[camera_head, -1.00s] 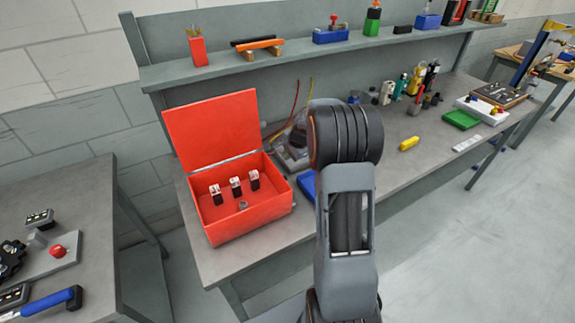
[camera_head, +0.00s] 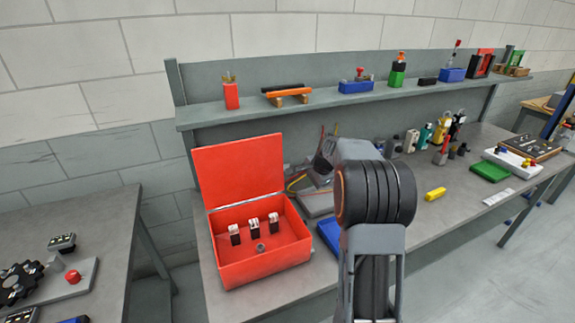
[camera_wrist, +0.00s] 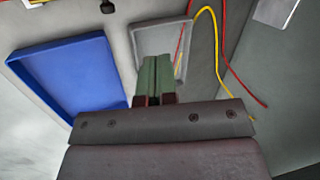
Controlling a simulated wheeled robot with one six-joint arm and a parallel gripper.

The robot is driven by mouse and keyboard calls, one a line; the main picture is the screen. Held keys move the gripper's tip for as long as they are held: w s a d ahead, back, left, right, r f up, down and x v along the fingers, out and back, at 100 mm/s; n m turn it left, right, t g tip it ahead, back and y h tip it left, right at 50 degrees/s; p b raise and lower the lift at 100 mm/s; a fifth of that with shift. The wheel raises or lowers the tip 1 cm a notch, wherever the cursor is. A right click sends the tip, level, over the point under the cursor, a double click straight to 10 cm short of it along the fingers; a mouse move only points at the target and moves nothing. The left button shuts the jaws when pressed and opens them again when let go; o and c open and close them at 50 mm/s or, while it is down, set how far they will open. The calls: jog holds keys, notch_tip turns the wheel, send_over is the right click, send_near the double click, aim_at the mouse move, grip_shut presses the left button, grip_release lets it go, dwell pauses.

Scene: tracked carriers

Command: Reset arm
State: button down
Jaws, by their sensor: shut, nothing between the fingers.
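My gripper (camera_wrist: 155,82) shows in the wrist view, its two green fingers together with nothing between them. It is above the workbench, in front of a grey tray (camera_wrist: 150,38) and to the right of a blue tray (camera_wrist: 60,75). In the head view my arm's dark rounded joint and grey link stand in front of the bench, and the gripper itself is hidden there.
An open red box (camera_head: 265,268) holding several small black-and-white items stands left of my arm on the workbench (camera_head: 400,210). A shelf (camera_head: 320,104) with tools runs behind. Red and yellow cables (camera_wrist: 218,45) lie near my gripper. A second table (camera_head: 75,215) stands left.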

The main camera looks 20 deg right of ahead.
jog(key=s+a+r+n, duration=0.1)
jog(key=s+a+n, duration=0.4)
jog(key=s, duration=0.4)
jog(key=s+a+r+n+h, duration=0.1)
jog(key=s+a+r+n, duration=0.1)
jog(key=s+a+n, duration=0.3)
jog(key=s+a+r+n, duration=0.1)
jog(key=s+a+n, duration=0.4)
jog(key=s, duration=0.8)
jog(key=shift+s+a+r+n+h, duration=0.15)
jog(key=shift+a+r+n+h, duration=0.2)
jog(key=shift+a, duration=0.5)
